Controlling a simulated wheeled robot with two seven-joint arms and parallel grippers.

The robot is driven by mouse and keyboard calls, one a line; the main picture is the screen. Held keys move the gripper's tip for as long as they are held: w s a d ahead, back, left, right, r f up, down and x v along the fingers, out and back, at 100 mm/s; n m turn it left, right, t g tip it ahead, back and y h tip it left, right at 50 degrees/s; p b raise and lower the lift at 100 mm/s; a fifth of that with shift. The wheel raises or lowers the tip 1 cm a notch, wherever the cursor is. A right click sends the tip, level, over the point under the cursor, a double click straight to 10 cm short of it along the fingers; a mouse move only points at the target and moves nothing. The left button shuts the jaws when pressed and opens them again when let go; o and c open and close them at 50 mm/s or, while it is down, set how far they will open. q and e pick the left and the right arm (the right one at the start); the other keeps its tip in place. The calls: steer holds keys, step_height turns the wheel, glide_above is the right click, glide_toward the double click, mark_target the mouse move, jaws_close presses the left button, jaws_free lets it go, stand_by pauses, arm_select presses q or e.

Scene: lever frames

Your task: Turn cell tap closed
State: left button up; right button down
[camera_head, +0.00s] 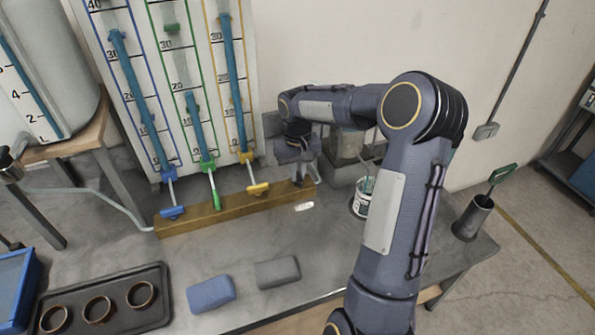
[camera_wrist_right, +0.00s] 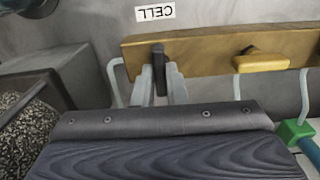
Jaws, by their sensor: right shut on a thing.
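The cell tap has a black lever (camera_wrist_right: 159,68) on a wooden bar (camera_wrist_right: 215,52), near an upside-down "CELL" label (camera_wrist_right: 154,12) in the right wrist view. My right gripper (camera_wrist_right: 161,84) has its two pale fingers on either side of the lever, shut on it. In the head view my right gripper (camera_head: 299,176) is over the right end of the wooden bar (camera_head: 232,211), and the arm largely hides the tap there. The small white label (camera_head: 304,206) lies in front of it. My left gripper is not in view.
Blue (camera_head: 172,212), green (camera_head: 216,200) and yellow (camera_head: 258,188) taps sit left along the bar under gauge tubes. A white can (camera_head: 361,198) stands right of the bar. Blue (camera_head: 211,294) and grey (camera_head: 277,272) blocks and a dark tray (camera_head: 158,316) with rings lie in front.

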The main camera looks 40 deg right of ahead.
steer(key=m+b, duration=0.1)
steer(key=m, duration=1.2)
steer(key=shift+r, duration=0.1)
steer(key=shift+m+p, duration=0.5)
steer(key=shift+m, duration=1.8)
steer(key=c, duration=1.5)
jaws_free()
steer(key=shift+o, duration=0.2)
